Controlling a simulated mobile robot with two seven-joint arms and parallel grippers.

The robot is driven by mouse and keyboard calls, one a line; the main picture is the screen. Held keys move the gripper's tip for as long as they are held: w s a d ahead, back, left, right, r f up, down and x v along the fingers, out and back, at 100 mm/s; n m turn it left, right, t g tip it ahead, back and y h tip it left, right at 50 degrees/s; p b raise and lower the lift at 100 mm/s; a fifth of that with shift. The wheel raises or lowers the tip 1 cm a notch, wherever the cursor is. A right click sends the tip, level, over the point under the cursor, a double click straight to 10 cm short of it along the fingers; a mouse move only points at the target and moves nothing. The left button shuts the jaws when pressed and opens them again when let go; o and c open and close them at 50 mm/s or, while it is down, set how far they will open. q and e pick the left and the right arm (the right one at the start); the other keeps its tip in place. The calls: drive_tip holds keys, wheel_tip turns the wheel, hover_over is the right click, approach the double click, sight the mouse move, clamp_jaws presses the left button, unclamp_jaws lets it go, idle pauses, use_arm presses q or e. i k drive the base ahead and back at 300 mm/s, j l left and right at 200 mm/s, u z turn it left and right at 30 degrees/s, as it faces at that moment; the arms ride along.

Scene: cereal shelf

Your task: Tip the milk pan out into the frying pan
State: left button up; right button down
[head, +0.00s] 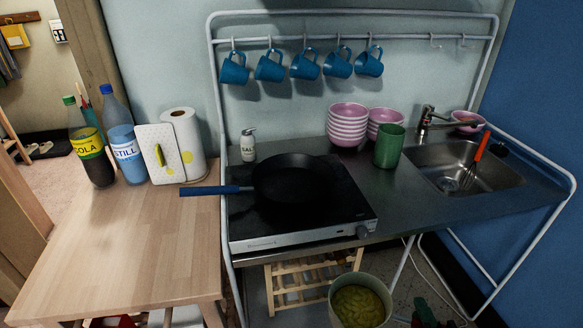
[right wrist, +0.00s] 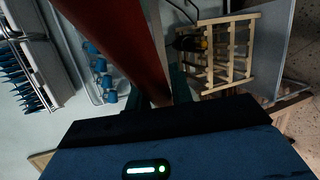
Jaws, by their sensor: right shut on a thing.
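The black frying pan (head: 293,180) sits on the hob, its blue handle (head: 212,190) pointing left over the wooden table. The milk pan (head: 333,310) is a pale, deep, upright vessel with a lumpy yellow-green filling. It shows at the bottom edge, in front of and lower than the hob; its base is cut off. My right gripper (head: 426,314) is just right of it, partly cut off, shut on its handle. In the right wrist view a dark red bar (right wrist: 125,45) runs up from the jaws (right wrist: 160,108). My left gripper is not in view.
The hob (head: 300,236) stands on the steel counter, a salt shaker (head: 248,145) behind it. Pink bowls (head: 348,124) and a green cup (head: 389,147) stand right of it. Blue mugs (head: 305,65) hang above. Bottles and a paper roll (head: 187,140) stand on the wooden table.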

sight(290, 182)
drive_tip(key=k+j, duration=0.1)
drive_tip(key=j, duration=0.35)
drive_tip(key=k+j, duration=0.1)
drive_tip(key=j, duration=0.75)
drive_tip(key=k+u, duration=0.05)
drive_tip(key=k, duration=0.05)
